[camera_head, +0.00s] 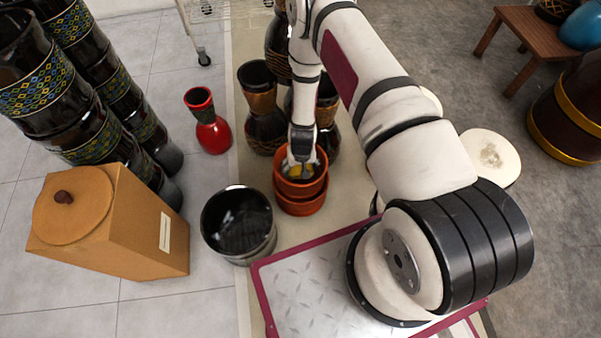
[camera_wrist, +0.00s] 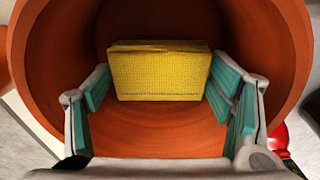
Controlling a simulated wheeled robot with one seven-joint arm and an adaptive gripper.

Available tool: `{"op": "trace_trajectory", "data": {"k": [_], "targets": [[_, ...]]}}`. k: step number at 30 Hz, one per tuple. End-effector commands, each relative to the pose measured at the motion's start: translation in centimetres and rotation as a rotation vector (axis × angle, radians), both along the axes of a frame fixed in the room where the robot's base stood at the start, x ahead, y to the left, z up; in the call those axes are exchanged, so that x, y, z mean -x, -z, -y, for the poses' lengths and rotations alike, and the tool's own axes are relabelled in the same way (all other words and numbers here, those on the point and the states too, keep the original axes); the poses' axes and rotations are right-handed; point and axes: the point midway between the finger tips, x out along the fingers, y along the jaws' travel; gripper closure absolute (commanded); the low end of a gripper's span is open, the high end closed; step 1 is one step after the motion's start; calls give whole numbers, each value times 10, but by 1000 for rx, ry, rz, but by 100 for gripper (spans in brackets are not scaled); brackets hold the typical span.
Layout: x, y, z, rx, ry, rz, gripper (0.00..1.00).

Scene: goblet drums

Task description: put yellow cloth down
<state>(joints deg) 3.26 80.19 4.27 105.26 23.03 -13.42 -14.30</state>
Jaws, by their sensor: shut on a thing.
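The yellow cloth (camera_wrist: 160,75) is a folded, block-like bundle. In the wrist view it lies between my fingertips, inside a round orange-brown pot (camera_wrist: 285,40). My gripper (camera_wrist: 160,92) is shut on the cloth, with a teal pad at each side of it. In the head view my gripper (camera_head: 301,160) points down into the upper of two stacked terracotta pots (camera_head: 301,189), and a bit of yellow shows there. I cannot tell whether the cloth touches the pot's floor.
A dark metal bucket (camera_head: 239,225) stands left of the pots, and a red goblet drum (camera_head: 208,122) behind it. Dark goblet drums (camera_head: 262,110) crowd behind the pots. A wooden box (camera_head: 110,225) is at the left. My plate-topped base is in front.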

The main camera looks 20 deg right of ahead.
Motion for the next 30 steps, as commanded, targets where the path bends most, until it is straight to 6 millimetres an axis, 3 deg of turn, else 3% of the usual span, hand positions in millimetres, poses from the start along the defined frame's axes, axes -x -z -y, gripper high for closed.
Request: {"op": "trace_trajectory", "data": {"k": [3,6,17,18,19,30], "targets": [[1,20,0,0,0,-2,48],[1,29,0,0,0,-1,48],[0,31,0,0,-1,-1,48],[0,31,0,0,-1,-1,21],[0,31,0,0,0,-1,17],[0,29,0,0,0,-1,17]]}}
